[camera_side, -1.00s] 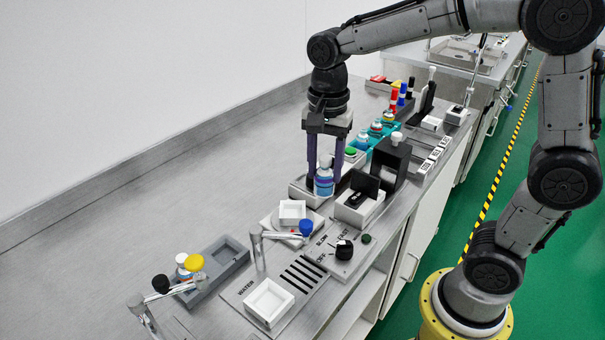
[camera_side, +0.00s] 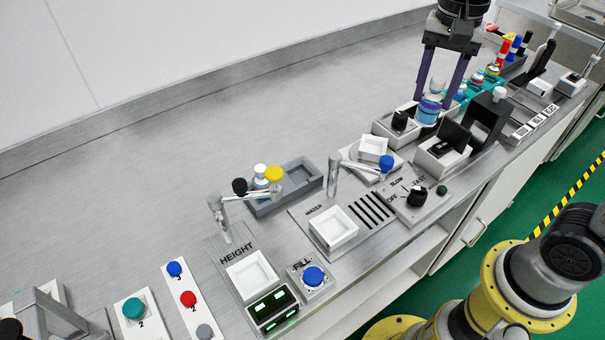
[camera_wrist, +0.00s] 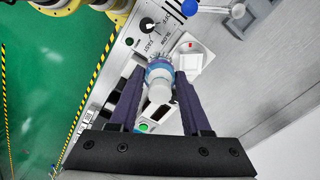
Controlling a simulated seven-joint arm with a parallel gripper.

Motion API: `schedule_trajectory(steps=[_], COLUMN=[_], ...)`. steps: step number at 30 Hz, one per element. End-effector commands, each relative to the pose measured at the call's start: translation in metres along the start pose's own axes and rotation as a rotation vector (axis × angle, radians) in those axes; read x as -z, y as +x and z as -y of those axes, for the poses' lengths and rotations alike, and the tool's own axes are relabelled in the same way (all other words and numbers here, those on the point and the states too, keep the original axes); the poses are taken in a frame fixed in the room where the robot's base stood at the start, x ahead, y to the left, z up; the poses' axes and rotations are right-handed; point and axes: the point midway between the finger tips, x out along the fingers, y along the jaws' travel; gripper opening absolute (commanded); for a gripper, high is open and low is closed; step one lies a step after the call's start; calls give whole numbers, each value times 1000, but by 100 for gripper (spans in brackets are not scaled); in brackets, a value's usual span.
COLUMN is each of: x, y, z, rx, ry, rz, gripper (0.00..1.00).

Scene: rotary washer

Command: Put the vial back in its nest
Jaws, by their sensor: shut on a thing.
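My gripper (camera_side: 432,106) is shut on a vial (camera_side: 429,111) with a blue label and a whitish top, and holds it upright. The vial is above the back right part of a white station with a black knob (camera_side: 399,120). In the wrist view the vial (camera_wrist: 159,75) sits between the fingertips of my gripper (camera_wrist: 162,71). A grey rack (camera_side: 317,182) with recesses stands at the left on the bench; capped vials near its left end partly hide it. I cannot tell which place is this vial's nest.
A black-lidded box (camera_side: 453,137) and a taller black housing (camera_side: 488,117) stand close to the right of the vial. A white dish (camera_side: 373,147) and a blue-knobbed lever (camera_side: 386,163) are in front. Open bench lies behind the rack.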

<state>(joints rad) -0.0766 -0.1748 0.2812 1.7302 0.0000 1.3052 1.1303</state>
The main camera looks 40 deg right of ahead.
Motion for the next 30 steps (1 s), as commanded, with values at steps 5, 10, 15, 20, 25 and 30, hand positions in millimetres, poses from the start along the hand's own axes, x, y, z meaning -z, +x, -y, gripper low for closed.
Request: schedule_trajectory(steps=[5,10,15,20,25,30], x=[3,-5,-24,-47,-66,-75], y=[-5,1,20,44,66,83], z=[50,108,163,197,211,213], rx=[-1,-3,-3,-3,-1,-2], ry=[-172,-358,-517,-603,-644,-663], rz=[1,2,2,1,1,1], gripper=[0,0,0,0,0,0])
